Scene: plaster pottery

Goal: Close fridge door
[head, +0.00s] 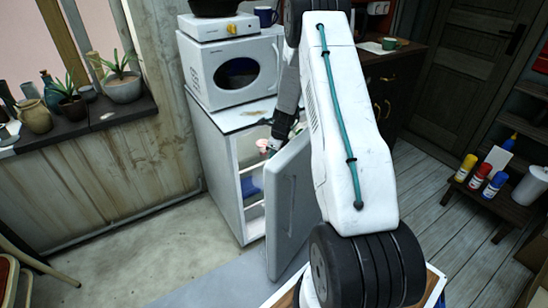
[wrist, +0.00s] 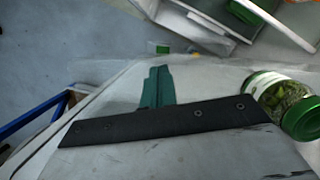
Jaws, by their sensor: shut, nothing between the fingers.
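The small white fridge (head: 224,178) stands under the microwave with its door open. The fridge door (head: 286,208) stands out from the cabinet toward me, and its right part is hidden behind my arm. Through the gap, shelves and a blue item (head: 251,186) show inside. My gripper (wrist: 156,86) shows teal fingers closed together, with nothing between them. In the head view it is partly hidden near the top of the opening, between cabinet and door. I cannot tell whether it touches the door. A jar with a green lid (wrist: 302,119) is to its right in the wrist view.
A microwave (head: 233,72) with a white scale (head: 217,27) on it rests on the fridge. A low shelf with several coloured bottles (head: 480,176) is at the right. A windowsill with plants (head: 122,86) is at the left. The floor left of the fridge is clear.

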